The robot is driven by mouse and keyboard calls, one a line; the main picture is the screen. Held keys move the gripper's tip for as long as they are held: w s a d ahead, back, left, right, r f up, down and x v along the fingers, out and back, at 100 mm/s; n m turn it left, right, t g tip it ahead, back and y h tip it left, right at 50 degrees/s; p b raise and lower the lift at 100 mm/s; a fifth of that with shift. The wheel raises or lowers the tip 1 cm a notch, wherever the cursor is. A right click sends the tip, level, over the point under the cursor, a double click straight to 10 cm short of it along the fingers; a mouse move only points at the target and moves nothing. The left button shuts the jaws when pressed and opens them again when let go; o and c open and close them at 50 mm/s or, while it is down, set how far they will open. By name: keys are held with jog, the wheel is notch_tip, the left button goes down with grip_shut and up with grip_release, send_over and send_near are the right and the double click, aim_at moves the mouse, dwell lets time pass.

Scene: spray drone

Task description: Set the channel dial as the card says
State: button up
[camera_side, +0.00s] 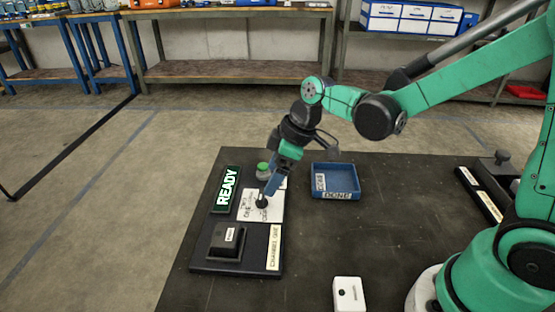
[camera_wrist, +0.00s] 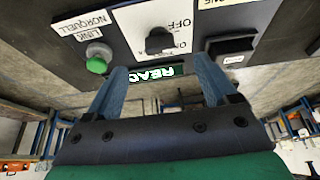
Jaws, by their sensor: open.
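The channel dial is a black knob (camera_side: 261,204) on a white plate (camera_side: 247,212) of the dark panel. In the wrist view the knob (camera_wrist: 158,40) stands on a plate marked OFF, with other print too small to read surely. A white card (camera_side: 274,247) at the panel's near right appears to read CHANNEL ONE. My gripper (camera_side: 267,190) points down right at the dial, its blue fingers close to the knob. In the wrist view my gripper (camera_wrist: 160,76) is open, with the knob seen between and beyond the fingertips. Contact cannot be told.
A lit READY sign (camera_side: 226,189) and a black block (camera_side: 227,240) flank the dial. A green button (camera_wrist: 97,65) sits beside a LINK NORQUELL label. A blue DONE tray (camera_side: 338,194) stands right of the panel. A white box (camera_side: 348,294) lies at the front.

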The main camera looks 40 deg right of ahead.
aim_at(262, 194)
jog(key=shift+x, duration=2.85)
grip_shut()
jog(key=shift+m, duration=0.4)
jog(key=m+h, duration=0.1)
jog(key=m, duration=0.2)
jog(key=shift+a+m+t, duration=0.1)
jog(key=shift+m+t, duration=0.2)
jog(key=shift+t, duration=0.1)
jog(key=shift+m+h, duration=1.1)
jog(key=shift+m, duration=1.1)
